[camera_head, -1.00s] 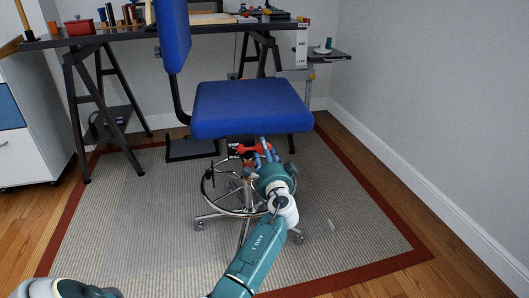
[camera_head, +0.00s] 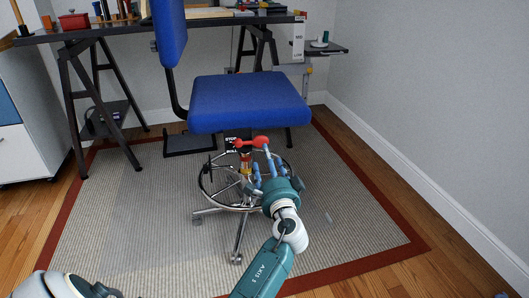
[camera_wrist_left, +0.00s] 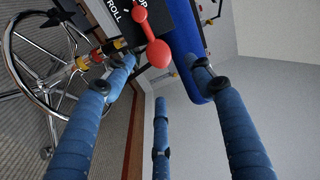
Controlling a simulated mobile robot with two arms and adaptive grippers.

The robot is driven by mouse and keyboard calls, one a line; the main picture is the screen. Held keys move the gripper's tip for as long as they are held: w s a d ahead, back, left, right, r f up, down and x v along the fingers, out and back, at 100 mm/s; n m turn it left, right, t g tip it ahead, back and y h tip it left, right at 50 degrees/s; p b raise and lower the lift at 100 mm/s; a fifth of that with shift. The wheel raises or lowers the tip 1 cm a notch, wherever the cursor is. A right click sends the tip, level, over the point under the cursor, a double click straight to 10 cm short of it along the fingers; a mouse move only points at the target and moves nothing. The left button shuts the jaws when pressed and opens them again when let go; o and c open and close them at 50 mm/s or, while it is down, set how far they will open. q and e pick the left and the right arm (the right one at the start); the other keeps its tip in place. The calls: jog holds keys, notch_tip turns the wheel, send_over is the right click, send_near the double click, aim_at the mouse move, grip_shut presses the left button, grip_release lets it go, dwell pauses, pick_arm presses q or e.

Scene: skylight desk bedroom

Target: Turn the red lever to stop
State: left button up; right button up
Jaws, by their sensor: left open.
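The red lever (camera_head: 252,142) is a short bar with rounded ends, mounted under the blue chair seat (camera_head: 248,101). In the left wrist view the lever (camera_wrist_left: 150,38) runs from upper left to a large knob at lower right, over a black plate (camera_wrist_left: 167,16). The plate has white lettering: "ROLL" on the left and a partly hidden word ending in "OP" on the right. My left gripper (camera_head: 266,170) is open, with its blue fingers spread just below and in front of the lever. In the left wrist view the gripper (camera_wrist_left: 160,78) holds nothing. Any contact is unclear. My right gripper is out of view.
The chair's foot ring (camera_head: 205,192) and chrome base legs (camera_head: 238,238) lie left of my left gripper. A black desk (camera_head: 120,34) stands behind, and a white wall (camera_head: 420,90) is on the right. The rug (camera_head: 130,230) around the chair is mostly clear.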

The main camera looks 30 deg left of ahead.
pick_arm(q)
jog(key=shift+v, duration=1.35)
